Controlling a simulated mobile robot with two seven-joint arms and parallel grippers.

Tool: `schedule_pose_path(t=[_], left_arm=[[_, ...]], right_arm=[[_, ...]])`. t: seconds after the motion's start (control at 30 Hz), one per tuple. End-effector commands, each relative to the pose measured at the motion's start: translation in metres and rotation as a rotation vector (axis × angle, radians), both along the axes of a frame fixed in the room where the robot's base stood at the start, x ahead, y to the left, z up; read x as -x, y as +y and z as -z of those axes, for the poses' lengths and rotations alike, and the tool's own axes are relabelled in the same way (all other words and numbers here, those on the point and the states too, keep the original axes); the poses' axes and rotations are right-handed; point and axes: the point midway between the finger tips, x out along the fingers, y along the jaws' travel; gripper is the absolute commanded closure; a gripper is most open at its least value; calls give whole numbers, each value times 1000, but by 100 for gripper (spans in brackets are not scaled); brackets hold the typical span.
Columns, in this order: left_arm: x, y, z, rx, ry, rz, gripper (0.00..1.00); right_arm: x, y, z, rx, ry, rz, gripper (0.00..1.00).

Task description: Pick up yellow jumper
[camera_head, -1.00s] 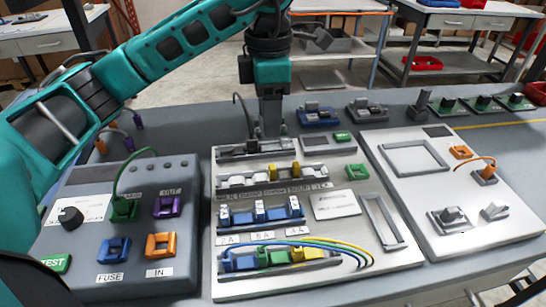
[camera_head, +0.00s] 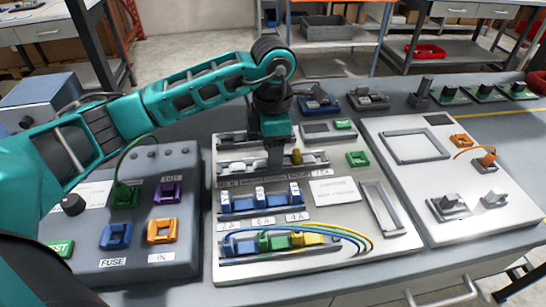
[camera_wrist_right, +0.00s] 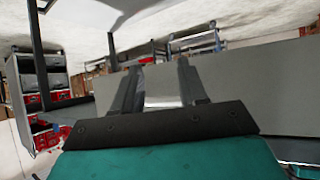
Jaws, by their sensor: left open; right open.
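A small yellow jumper (camera_head: 296,157) stands on the second rail (camera_head: 235,168) of the middle light-grey panel in the head view. My left gripper (camera_head: 275,165) points down at this rail, just left of the yellow piece. It covers part of the rail, where another yellow piece showed earlier. Its jaws are open, but the gap between its fingers is hard to see; I cannot tell whether they touch anything. My right gripper (camera_wrist_right: 160,88) is open and empty in the right wrist view, with both fingers apart.
Below are a blue fuse row (camera_head: 262,201) and a row of blue, green and yellow plugs with looping wires (camera_head: 350,236). A dark box (camera_head: 120,225) with coloured sockets is at left. Another panel (camera_head: 450,175) with an orange cable is at right.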

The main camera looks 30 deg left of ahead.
Motion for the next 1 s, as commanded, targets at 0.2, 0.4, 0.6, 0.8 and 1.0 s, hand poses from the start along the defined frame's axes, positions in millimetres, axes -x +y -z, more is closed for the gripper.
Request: schedule_pose_path(t=[0.2,0.4,0.6,0.8,1.0], left_arm=[[0,0,5,0,0,0,49],[0,0,4,0,0,0,61],[0,0,4,1,-1,0,81],[0,0,4,1,-1,0,100],[0,0,4,1,-1,0,100]], right_arm=[[0,0,0,0,-1,0,57],[0,0,0,0,-1,0,57],[-1,0,-1,0,-1,0,57],[-1,0,-1,0,-2,0,57],[-1,0,-1,-1,-3,0,57]])
